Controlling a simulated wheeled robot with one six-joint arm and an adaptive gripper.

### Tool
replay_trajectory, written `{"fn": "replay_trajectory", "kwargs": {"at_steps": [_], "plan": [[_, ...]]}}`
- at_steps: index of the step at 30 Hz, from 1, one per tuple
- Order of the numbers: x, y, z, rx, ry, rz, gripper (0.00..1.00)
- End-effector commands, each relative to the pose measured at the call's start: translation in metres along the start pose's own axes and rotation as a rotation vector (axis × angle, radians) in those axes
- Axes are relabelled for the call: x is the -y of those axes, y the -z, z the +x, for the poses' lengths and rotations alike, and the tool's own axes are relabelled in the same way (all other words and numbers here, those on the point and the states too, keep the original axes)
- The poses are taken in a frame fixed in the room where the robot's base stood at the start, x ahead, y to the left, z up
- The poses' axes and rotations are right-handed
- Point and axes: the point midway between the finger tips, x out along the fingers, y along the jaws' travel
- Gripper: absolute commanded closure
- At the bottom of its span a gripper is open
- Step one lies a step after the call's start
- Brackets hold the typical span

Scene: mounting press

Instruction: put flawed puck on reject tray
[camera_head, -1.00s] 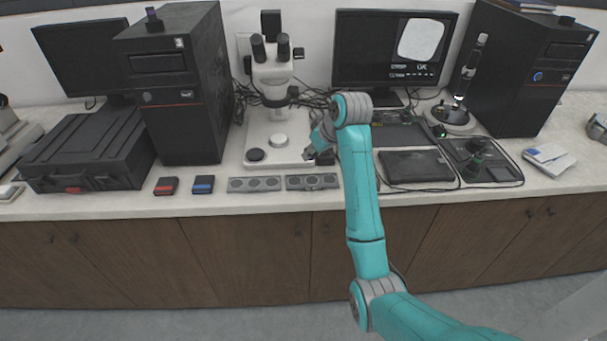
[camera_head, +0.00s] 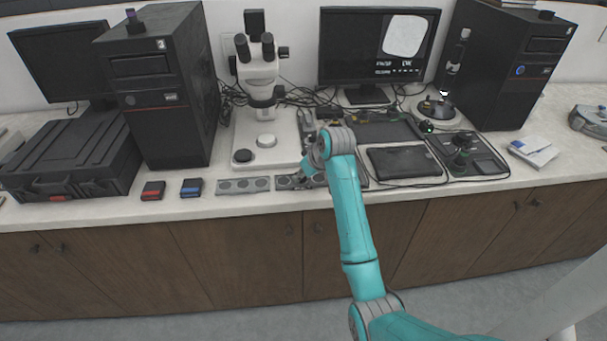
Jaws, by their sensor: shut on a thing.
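My gripper (camera_head: 297,180) is low over the right-hand grey tray (camera_head: 283,182) at the bench's front edge. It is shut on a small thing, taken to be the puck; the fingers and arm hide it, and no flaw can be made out. My wrist covers much of this tray. The left-hand grey tray (camera_head: 243,186) lies beside it, with several round grey places in a row. No marking shows which tray is for rejects.
A microscope (camera_head: 258,75) stands behind the trays, with a pale disc (camera_head: 266,140) and a dark disc (camera_head: 242,156) on its base. A red-marked block (camera_head: 152,190) and a blue-marked block (camera_head: 191,187) lie left. A dark flat pad (camera_head: 405,161) is right.

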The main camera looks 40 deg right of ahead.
Motion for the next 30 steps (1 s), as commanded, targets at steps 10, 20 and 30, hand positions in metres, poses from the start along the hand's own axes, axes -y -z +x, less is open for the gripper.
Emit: {"fn": "replay_trajectory", "kwargs": {"at_steps": [10, 20, 30], "plan": [[0.000, -0.001, 0.002, 0.000, 0.000, 0.000, 0.48], [0.000, 0.000, 0.001, 0.000, 0.000, 0.000, 0.45], [-0.001, 0.002, -0.044, -0.004, -0.003, -0.001, 0.45]]}}
